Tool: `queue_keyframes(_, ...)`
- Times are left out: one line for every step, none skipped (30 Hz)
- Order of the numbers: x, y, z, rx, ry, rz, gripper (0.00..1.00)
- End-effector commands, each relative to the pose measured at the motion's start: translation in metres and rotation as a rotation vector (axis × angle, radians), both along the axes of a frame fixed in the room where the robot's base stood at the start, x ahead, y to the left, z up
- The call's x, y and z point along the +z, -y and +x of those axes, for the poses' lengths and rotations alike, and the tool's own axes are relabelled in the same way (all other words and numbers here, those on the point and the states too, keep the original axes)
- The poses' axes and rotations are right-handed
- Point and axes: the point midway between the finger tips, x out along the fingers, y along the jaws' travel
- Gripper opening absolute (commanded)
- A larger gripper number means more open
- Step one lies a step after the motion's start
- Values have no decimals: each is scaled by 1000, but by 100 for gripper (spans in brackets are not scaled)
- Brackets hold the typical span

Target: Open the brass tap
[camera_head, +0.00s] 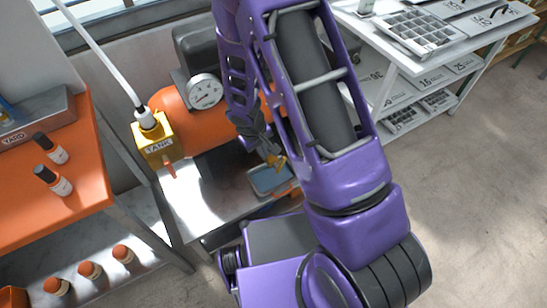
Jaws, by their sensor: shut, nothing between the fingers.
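The brass tap (152,152) is a yellow block labelled TANK at the left end of an orange tank (185,127). A white hose (105,65) runs up from its top. A small orange lever (169,170) hangs down at its front; its exact setting is hard to tell. My gripper (279,163) is to the right of the tap, well apart from it, above a small blue-grey tray (270,180). It is small in view and partly hidden by my arm, shut with nothing held.
A round gauge (206,91) stands on the tank, beside a dark grey housing (197,52). An orange table (50,195) with several small bottles is at left. A white shelf unit (440,60) with seed trays is at right. The floor at lower right is clear.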

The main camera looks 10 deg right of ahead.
Motion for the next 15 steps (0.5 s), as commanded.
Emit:
queue_keyframes(-6,1,0,0,-2,-1,0)
queue_keyframes(-9,1,0,0,-2,-1,0)
queue_keyframes(-15,3,1,0,-2,-2,0)
queue_keyframes(-20,3,1,1,-4,-2,0)
queue_keyframes(-25,4,2,2,-4,-2,0)
queue_keyframes(-34,6,3,1,-4,-3,0)
queue_keyframes(-40,7,4,2,-4,-3,0)
queue_keyframes(-47,8,5,3,-4,-2,0)
queue_keyframes(-55,10,6,1,-4,-3,0)
queue_keyframes(-62,12,7,2,-5,-3,0)
queue_keyframes(-68,13,8,1,-3,-2,0)
queue_keyframes(-77,14,8,1,-4,-3,0)
queue_keyframes(-83,16,10,2,-4,-3,0)
queue_keyframes(-89,17,11,1,-3,-2,0)
queue_keyframes(-96,18,12,1,-3,-2,0)
